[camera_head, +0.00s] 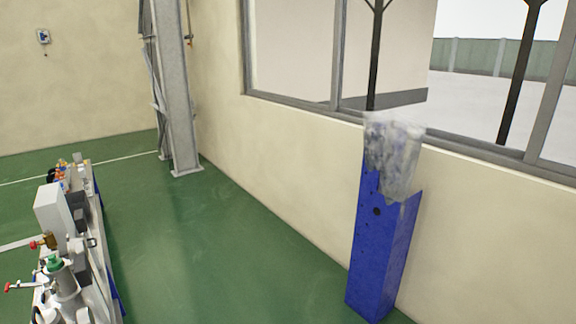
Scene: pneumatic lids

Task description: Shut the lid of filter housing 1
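I cannot pick out filter housing 1 or its lid for certain. A bench (108,272) carrying fittings and devices runs along the left edge, seen at a steep angle and cut off at the bottom. On it, a grey cylindrical part with a green collar (54,262) stands at the near end. A red-handled fitting (14,287) is to its left. A brass fitting with a red knob (44,241) is just behind. A pale grey box (52,212) stands farther back. Whether any of these is a filter housing, I cannot tell. My gripper is not in view.
A blue stand (380,255) with a blurry translucent grey bag or bin (392,155) stands by the right wall under the window. A grey steel column (177,90) stands by the far corner. The green floor (210,255) between bench and stand is clear.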

